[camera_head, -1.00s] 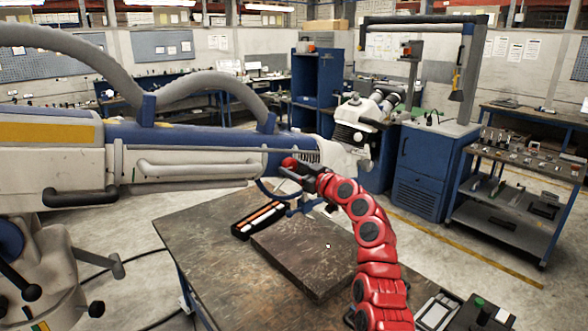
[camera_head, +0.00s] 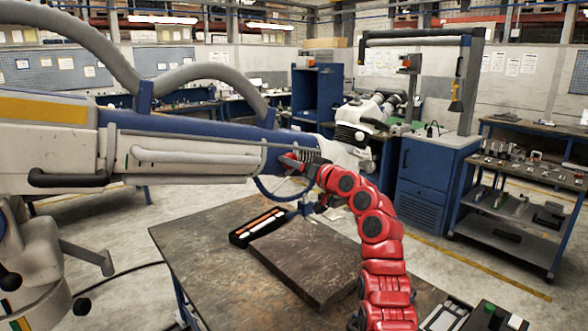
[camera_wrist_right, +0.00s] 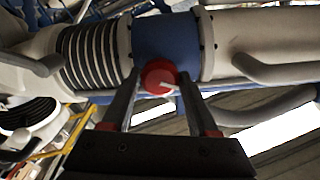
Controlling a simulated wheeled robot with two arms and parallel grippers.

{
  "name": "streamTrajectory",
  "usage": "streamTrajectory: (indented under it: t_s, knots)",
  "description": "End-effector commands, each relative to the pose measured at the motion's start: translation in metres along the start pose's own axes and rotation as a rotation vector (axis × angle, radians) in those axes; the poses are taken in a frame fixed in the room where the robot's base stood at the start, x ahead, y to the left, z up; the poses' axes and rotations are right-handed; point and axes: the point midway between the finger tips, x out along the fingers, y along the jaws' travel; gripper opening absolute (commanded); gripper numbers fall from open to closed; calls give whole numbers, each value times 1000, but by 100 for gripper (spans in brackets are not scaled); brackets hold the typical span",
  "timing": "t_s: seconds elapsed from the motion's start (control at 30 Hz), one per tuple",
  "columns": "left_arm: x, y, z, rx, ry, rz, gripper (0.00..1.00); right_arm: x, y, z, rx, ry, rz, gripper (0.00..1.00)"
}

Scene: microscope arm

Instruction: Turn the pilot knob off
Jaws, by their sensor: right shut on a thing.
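The pilot knob (camera_wrist_right: 158,77) is a round red knob with a pale pointer mark. It sits on the blue collar (camera_wrist_right: 168,45) of the microscope's arm in the right wrist view. My right gripper (camera_wrist_right: 157,80) has one finger on each side of the knob and is shut on it. In the head view my right gripper (camera_head: 301,160) is at the underside of the white and blue microscope arm (camera_head: 195,152), near its front end. The knob is hard to make out there, at the tip of my red arm. My left gripper is not in view.
The microscope head (camera_head: 360,125) is just right of my right gripper. Below are a dark worktable (camera_head: 205,250), a thick dark slab (camera_head: 310,260) and a black tray (camera_head: 237,240) with orange and white tools. A grey shelf cart (camera_head: 500,235) stands at right.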

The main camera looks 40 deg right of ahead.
Motion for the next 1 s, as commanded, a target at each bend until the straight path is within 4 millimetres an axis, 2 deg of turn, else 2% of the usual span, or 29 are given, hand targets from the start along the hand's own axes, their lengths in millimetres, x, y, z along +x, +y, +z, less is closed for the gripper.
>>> streamTrajectory:
  t_s: [0.6, 1.0]
  knots:
    - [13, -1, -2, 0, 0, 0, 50, 0, 0, -1, 572, 1, 1, 4]
    - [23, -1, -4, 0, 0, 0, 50, 0, 0, -1, 813, 0, 2, 4]
